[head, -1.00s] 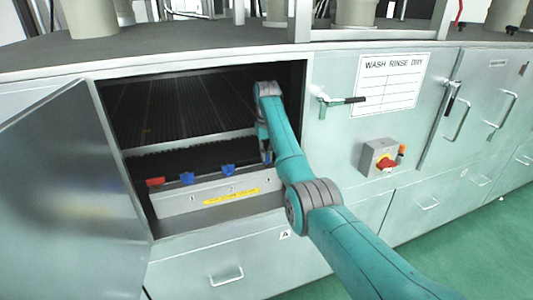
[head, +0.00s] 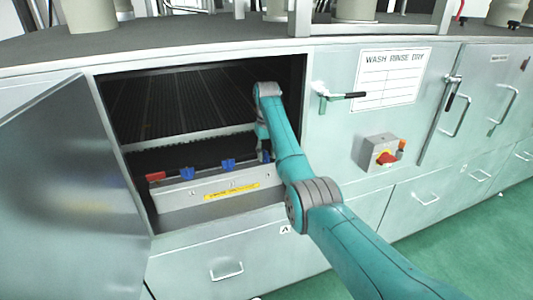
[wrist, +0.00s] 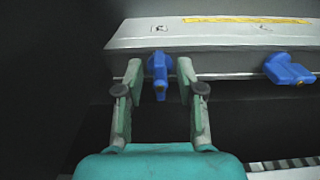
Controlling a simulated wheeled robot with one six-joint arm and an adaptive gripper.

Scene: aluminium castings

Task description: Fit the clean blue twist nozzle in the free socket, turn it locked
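A blue twist nozzle (wrist: 158,72) sits at the left socket of the metal bar in the wrist view, its tab pointing down in the picture. It also shows small and partly hidden in the head view (head: 266,156). My gripper (wrist: 159,76) is open, with one finger on each side of this nozzle and a visible gap on both sides. Whether the nozzle is locked cannot be told. A second blue nozzle (wrist: 290,70) sits further right on the bar, its tab slanting right. In the head view, two more blue nozzles (head: 228,164) (head: 187,173) stand on the bar.
The bar (head: 225,185) has a yellow strip (head: 231,193) and lies inside an open cabinet. A red piece (head: 155,176) sits at its left end. The open door (head: 70,190) stands at left; the cabinet's right edge is close to my arm. A handle (head: 342,96) juts out at right.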

